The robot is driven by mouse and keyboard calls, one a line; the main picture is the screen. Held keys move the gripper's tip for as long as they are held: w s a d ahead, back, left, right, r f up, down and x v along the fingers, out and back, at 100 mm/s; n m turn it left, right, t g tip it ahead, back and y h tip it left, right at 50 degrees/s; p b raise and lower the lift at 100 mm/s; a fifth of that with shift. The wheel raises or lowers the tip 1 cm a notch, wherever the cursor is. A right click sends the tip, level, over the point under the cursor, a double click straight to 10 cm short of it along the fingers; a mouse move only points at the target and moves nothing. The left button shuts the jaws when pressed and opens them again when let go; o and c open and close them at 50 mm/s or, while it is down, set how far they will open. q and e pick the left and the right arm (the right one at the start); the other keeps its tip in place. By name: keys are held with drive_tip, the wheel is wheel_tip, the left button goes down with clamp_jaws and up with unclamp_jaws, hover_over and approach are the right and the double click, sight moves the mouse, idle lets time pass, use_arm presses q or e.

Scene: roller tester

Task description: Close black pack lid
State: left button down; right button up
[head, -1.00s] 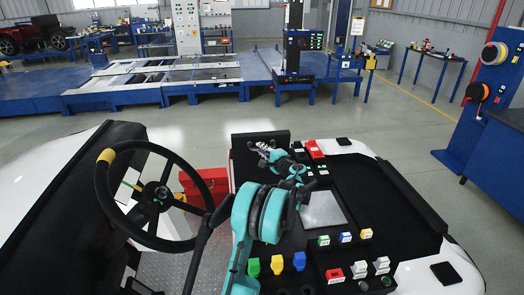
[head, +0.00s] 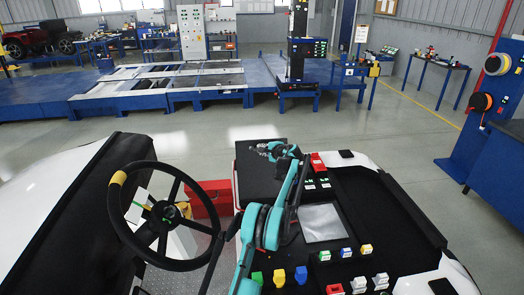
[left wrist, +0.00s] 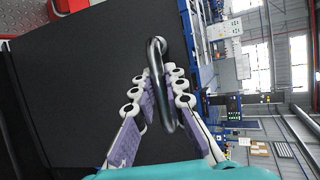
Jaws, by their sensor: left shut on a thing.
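The black pack lid (head: 258,184) is a dark panel at the left of the black console, in the middle of the head view. I cannot tell whether it lies fully closed. In the left wrist view the lid (left wrist: 80,90) fills much of the left side, with a curved metal handle (left wrist: 160,85) at its edge. My left gripper (head: 262,148) is at the lid's far end. In the wrist view its purple-padded fingers (left wrist: 161,92) are on both sides of the handle, shut on it. My right gripper is not in view.
A steering wheel (head: 117,204) stands left of my arm, with a red box (head: 205,199) behind it. The console carries a grey screen (head: 321,222) and several coloured switches (head: 278,277). Blue test rigs stand across open floor.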

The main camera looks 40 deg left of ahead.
use_arm(q)
drive_tip(key=c, duration=1.6)
unclamp_jaws()
drive_tip(key=shift+o, duration=0.2)
drive_tip(key=v, duration=1.2)
drive_tip(key=shift+f, duration=0.1)
drive_tip(key=c, duration=0.6)
drive_tip(key=shift+s+f+m+t+b, duration=0.2)
drive_tip(key=shift+m+t+b, duration=0.1)
drive_tip(key=shift+m, duration=0.4)
clamp_jaws()
drive_tip(key=s+d+f+m+t+b, duration=0.1)
drive_tip(key=s+d+m+t+b, duration=0.2)
drive_tip(key=m, duration=0.7)
drive_tip(key=s+m+t+b, duration=0.25)
drive_tip(key=s+m, duration=0.25)
drive_tip(key=m, duration=0.4)
drive_tip(key=w+b+x, duration=0.1)
drive_tip(key=b+x, duration=0.1)
drive_tip(key=x, duration=1.2)
drive_tip(key=shift+d+m+t+b, duration=0.3)
drive_tip(key=shift+d+t+b, duration=0.05)
drive_tip(key=shift+d+t, duration=0.1)
